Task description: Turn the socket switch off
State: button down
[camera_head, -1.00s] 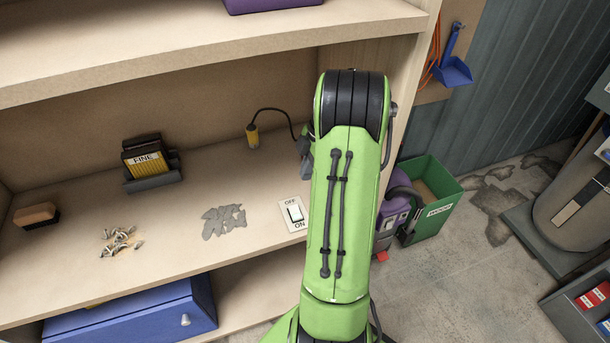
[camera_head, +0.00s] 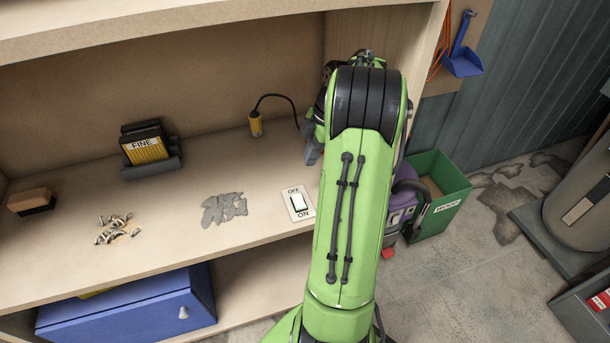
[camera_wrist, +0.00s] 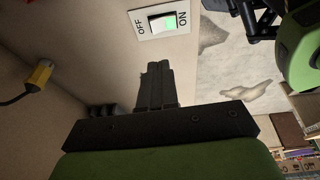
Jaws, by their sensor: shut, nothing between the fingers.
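The socket switch (camera_head: 298,204) is a white plate with a rocker, marked OFF at the back and ON at the front. It lies on the shelf board, just left of my arm. In the wrist view the switch (camera_wrist: 163,22) is at the top, and the half of its rocker nearest ON shows green. My gripper (camera_wrist: 155,70) is shut and empty, with its fingertips pointing toward the switch but apart from it in that picture. In the head view only a grey part of the gripper shows beside my arm; the fingertips are mostly hidden.
A yellow plug on a black cable (camera_head: 255,124) stands behind the switch. A green bin (camera_head: 440,196) stands right. A shelf board (camera_head: 200,40) is above.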

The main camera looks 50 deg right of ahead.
jog(key=b, duration=0.3)
send_near(297, 197)
jog(key=x, duration=0.5)
jog(key=shift+a+f, duration=0.15)
jog(key=shift+a, duration=0.05)
jog(key=shift+f, duration=0.4)
